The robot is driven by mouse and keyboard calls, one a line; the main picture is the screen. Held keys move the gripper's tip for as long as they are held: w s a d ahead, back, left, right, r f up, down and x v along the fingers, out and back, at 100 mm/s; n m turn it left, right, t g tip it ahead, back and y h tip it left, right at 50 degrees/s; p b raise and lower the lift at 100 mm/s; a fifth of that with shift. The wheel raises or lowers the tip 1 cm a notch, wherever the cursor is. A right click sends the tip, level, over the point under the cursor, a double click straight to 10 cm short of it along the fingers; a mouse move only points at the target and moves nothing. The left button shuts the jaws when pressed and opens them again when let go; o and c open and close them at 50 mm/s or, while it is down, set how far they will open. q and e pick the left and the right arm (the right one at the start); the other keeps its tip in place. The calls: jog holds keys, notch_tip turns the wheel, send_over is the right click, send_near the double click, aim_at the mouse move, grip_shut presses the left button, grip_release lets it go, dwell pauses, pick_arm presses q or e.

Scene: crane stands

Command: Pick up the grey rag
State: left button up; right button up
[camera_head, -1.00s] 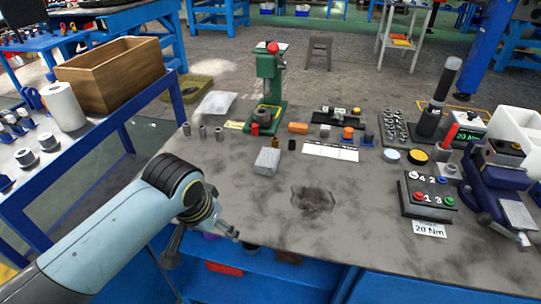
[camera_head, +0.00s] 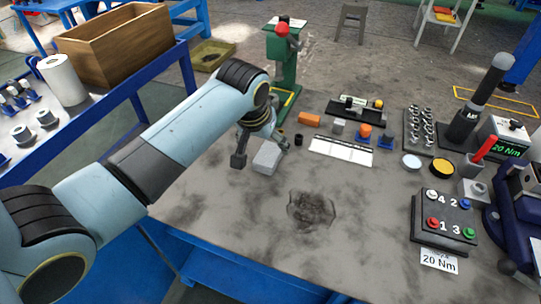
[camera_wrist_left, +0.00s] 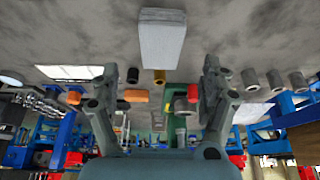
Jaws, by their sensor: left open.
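The grey rag (camera_head: 267,159) looks like a light grey, folded, block-shaped bundle lying on the workbench. In the left wrist view the rag (camera_wrist_left: 163,38) shows at the top middle, with a fine striped surface. My left gripper (camera_head: 261,150) is open right at the rag, with one finger to its left and the other by its upper right. In the left wrist view the open fingers (camera_wrist_left: 163,78) are apart with nothing between them, and the rag appears just past their tips. I cannot tell if they touch it. My right gripper is not in view.
A dark stain-like patch (camera_head: 312,210) lies right of the rag. A green press (camera_head: 283,60) stands behind. An orange block (camera_head: 309,119), a white card (camera_head: 341,150) and a button box (camera_head: 443,218) are to the right. The bench front is clear.

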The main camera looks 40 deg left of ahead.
aim_at(268, 154)
pick_arm(q)
jog(key=shift+w+f, duration=0.2)
jog(key=shift+f, duration=0.35)
jog(key=shift+w+f, duration=0.15)
jog(key=shift+f, duration=0.1)
jog(key=b+x, duration=0.1)
jog(key=x, duration=0.4)
jog(key=shift+a, duration=0.1)
jog(key=c, duration=1.2)
jog(key=shift+c, duration=0.2)
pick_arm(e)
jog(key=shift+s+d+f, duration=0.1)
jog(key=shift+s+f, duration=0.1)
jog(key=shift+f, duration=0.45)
pick_arm(q)
jog(key=shift+r, duration=0.15)
notch_tip(268, 154, up, 4)
jog(key=shift+r+p, duration=0.2)
jog(key=shift+p, duration=0.2)
jog(key=w+d+r+b, duration=0.1)
jog(key=w+d+r, duration=0.1)
jog(key=w, duration=0.3)
jog(key=w+d+r, duration=0.2)
jog(key=w+r, duration=0.2)
jog(key=w, duration=0.1)
jog(key=shift+w+d+r+b, duration=0.2)
jog(key=shift+d+b, duration=0.1)
jog(key=shift+b, duration=0.05)
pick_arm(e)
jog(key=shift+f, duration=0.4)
